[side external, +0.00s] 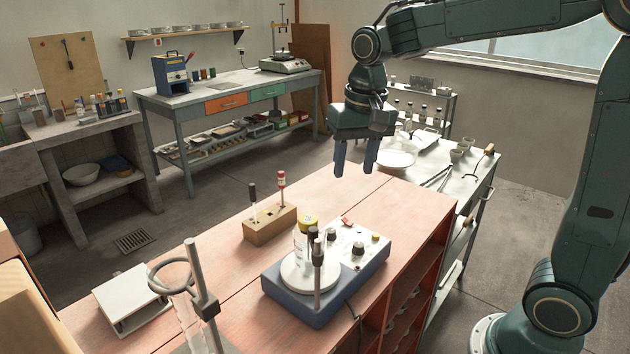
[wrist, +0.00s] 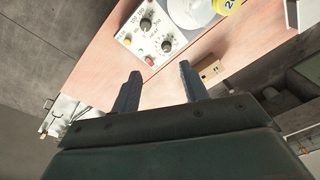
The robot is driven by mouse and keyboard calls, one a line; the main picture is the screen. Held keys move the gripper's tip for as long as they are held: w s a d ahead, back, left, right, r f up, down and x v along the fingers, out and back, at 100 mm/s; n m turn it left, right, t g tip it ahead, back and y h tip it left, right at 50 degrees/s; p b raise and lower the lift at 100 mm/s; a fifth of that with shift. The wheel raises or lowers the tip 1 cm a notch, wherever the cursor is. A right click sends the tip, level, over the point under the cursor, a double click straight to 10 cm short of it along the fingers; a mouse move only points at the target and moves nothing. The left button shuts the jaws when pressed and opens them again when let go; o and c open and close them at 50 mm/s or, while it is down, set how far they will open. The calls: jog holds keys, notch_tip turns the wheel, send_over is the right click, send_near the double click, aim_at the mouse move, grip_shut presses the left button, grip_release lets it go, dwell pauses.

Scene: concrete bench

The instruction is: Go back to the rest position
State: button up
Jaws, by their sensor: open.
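My gripper (side external: 354,160) hangs above the far end of the reddish bench, its fingers pointing down. The fingers are apart with nothing between them. In the wrist view the two blue-grey fingers (wrist: 158,90) are spread over bare bench top. My arm reaches in from the right side of the side view.
A blue hotplate stirrer (side external: 322,280) with a white control panel stands on the bench (side external: 225,255), a glass vessel on its plate. A wooden block (side external: 270,224) holds two upright tools. A stand with a ring (side external: 197,275) and a white platform (side external: 130,297) are nearer the camera.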

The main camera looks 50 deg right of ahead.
jog(key=s+a+n+t, duration=0.1)
jog(key=s+n+t, duration=0.3)
jog(key=s, duration=1.4)
jog(key=shift+s+a+n, duration=0.25)
jog(key=shift+n, duration=0.75)
jog(key=shift+w, duration=0.15)
